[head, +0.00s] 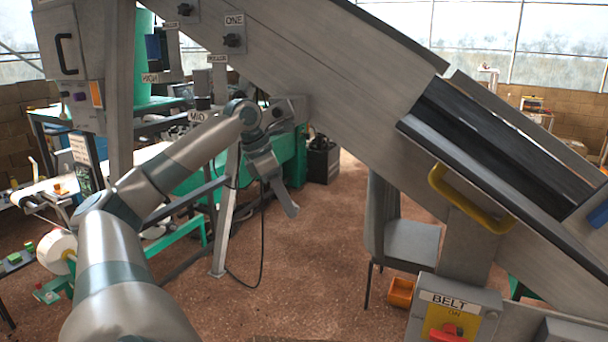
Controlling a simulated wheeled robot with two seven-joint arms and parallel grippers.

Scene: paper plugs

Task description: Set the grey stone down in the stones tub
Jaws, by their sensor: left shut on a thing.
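My left arm comes in from the lower left and reaches up to the middle, below the sloping metal conveyor. My left gripper (286,203) hangs from its wrist with the fingers pointing down, over open floor. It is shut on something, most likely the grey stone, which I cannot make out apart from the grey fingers. I see no tub that I can tell to be the stones tub. My right gripper is not in view.
The sloping conveyor (330,75) with a yellow handle (468,200) crosses the view close by. A BELT switch box (452,312) is at the lower right. Green-framed machinery is at left.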

